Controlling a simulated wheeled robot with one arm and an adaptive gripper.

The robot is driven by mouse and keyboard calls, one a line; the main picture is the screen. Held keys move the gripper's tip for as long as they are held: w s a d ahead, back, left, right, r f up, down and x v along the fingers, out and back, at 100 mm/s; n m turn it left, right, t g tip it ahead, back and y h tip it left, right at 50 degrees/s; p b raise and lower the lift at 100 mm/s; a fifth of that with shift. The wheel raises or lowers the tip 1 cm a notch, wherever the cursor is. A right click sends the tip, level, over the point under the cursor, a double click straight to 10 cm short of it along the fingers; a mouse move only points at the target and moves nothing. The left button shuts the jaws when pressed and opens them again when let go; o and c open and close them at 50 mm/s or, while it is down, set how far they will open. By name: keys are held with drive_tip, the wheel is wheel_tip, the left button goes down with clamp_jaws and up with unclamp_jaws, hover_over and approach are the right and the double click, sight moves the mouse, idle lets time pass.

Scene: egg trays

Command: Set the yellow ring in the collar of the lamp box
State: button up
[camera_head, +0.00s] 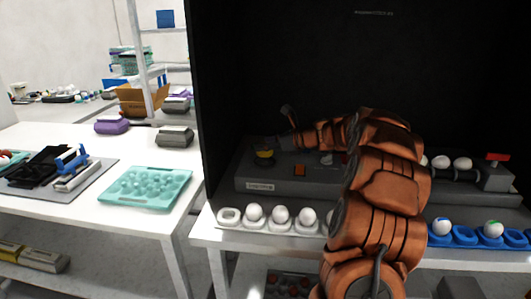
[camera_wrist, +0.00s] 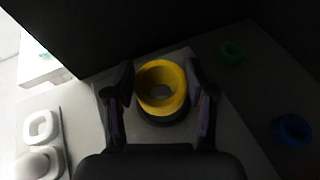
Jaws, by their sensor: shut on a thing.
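The yellow ring (camera_wrist: 162,71) is between the two fingers of my gripper (camera_wrist: 159,80) in the wrist view. My gripper is shut on it. A dark round collar (camera_wrist: 166,119) shows just below the ring, partly hidden by it. I cannot tell if the ring is seated in the collar or just above it. In the head view the yellow ring (camera_head: 264,153) is small at the left end of the grey lamp box (camera_head: 310,186), with my gripper (camera_head: 268,146) at it. My arm hides the middle of the box.
A green ring (camera_wrist: 233,50) and a blue ring (camera_wrist: 292,128) lie right of the collar. A white egg tray (camera_head: 232,224) and a blue egg tray (camera_head: 464,240) line the bench front. Dark walls close in the back and left. A teal tray (camera_head: 150,204) is on the left table.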

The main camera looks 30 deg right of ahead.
sight(272, 151)
drive_tip(key=shift+w+f, duration=0.2)
drive_tip(key=shift+w, duration=0.1)
drive_tip(key=shift+f, duration=1.55)
drive_tip(key=shift+f, duration=0.2)
drive_tip(key=o, duration=1.1)
drive_tip(key=shift+r, duration=0.2)
drive_tip(key=v, duration=1.2)
